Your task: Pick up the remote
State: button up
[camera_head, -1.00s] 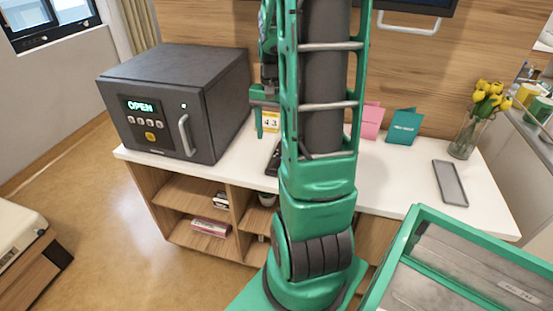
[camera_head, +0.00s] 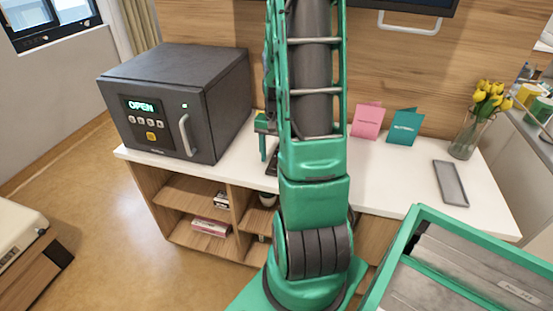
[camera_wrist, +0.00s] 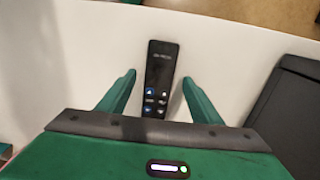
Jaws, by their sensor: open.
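The remote (camera_wrist: 158,80) is a slim black bar with small lit buttons. It lies on the white cabinet top (camera_wrist: 225,45). In the wrist view it lies lengthwise between the two green fingers of my gripper (camera_wrist: 158,78), with a gap on each side. The gripper is open and holds nothing. In the head view my gripper (camera_head: 264,143) is low over the cabinet top, just right of the safe. There only a dark sliver of the remote (camera_head: 271,169) shows, the rest being hidden by my arm and gripper.
The dark safe (camera_head: 175,100) stands close to the left of the gripper. A pink card (camera_head: 367,119), a teal card (camera_head: 402,124), a vase of yellow tulips (camera_head: 466,135) and a flat grey tray-like object (camera_head: 450,183) are to the right. The cabinet's front edge is close by.

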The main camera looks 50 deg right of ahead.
jog(key=shift+f, duration=0.45)
jog(key=c, duration=1.2)
jog(key=shift+r, duration=0.15)
